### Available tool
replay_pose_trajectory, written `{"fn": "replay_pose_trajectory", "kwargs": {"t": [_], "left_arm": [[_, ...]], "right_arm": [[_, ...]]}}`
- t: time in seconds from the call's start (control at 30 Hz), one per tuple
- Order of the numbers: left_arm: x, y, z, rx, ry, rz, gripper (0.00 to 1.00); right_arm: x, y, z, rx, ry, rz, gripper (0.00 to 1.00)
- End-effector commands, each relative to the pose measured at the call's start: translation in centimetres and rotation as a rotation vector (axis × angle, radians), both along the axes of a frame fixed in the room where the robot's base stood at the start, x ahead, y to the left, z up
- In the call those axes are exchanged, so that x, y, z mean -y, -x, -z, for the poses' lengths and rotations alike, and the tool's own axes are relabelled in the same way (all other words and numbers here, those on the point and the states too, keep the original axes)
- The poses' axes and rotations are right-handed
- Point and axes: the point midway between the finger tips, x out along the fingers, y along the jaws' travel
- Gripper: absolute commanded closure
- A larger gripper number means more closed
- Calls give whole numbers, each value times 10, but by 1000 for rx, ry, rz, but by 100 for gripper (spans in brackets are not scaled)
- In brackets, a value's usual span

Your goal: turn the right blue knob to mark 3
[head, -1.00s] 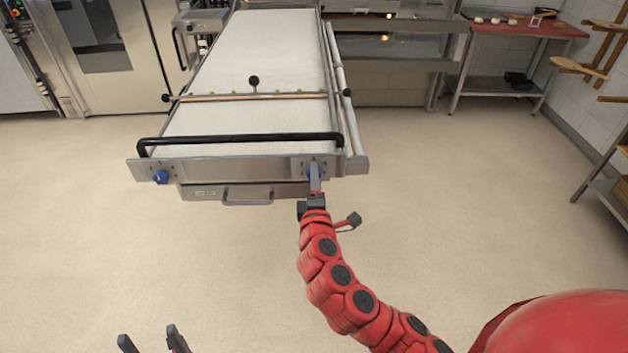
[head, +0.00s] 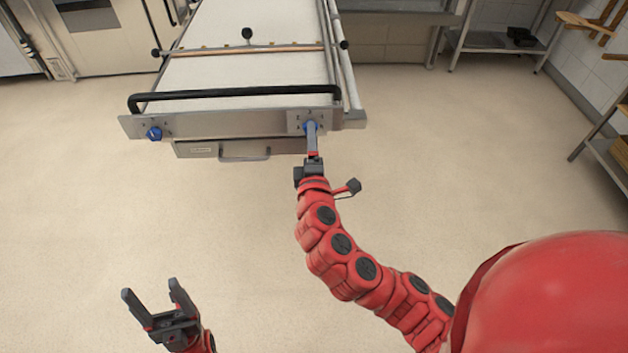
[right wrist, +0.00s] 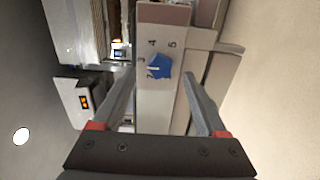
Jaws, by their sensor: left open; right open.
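The right blue knob (head: 308,126) is on the right end of the steel front panel (head: 220,123), partly hidden by my right gripper (head: 313,131) in the head view. In the right wrist view the knob (right wrist: 159,66) shows a white pointer on its left side, with printed marks around it; 4 and 5 are above it. I cannot tell exactly which mark the pointer meets. The right gripper (right wrist: 159,82) is open, its fingers on either side of the knob, with visible gaps. My left gripper (head: 150,289) is open and empty over the floor at lower left.
A second blue knob (head: 154,134) is on the panel's left end. A black bar handle (head: 235,93) runs above the panel. A drawer with a metal handle (head: 245,156) is below it. The floor in front is clear.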

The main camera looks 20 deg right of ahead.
Motion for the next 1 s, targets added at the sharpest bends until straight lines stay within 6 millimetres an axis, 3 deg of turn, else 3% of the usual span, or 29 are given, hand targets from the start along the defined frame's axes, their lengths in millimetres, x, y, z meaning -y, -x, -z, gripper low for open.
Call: {"fn": "replay_pose_trajectory", "kwargs": {"t": [0.1, 0.3, 0.53, 0.77, 1.0], "left_arm": [[0, 0, 9, 0, 0, 0, 29], [0, 0, -29, 0, 0, 0, 29], [0, 0, -57, 0, 0, 0, 29], [0, 0, -62, 0, 0, 0, 29], [0, 0, -63, 0, 0, 0, 29]], "right_arm": [[-8, 25, 3, 1, -1, -3, 25], [-21, 66, -5, -10, -3, -6, 25], [-32, 109, -4, -8, 3, -3, 25], [-38, 129, 0, -3, 0, -2, 25], [-38, 134, 0, 0, 0, 2, 25]]}}
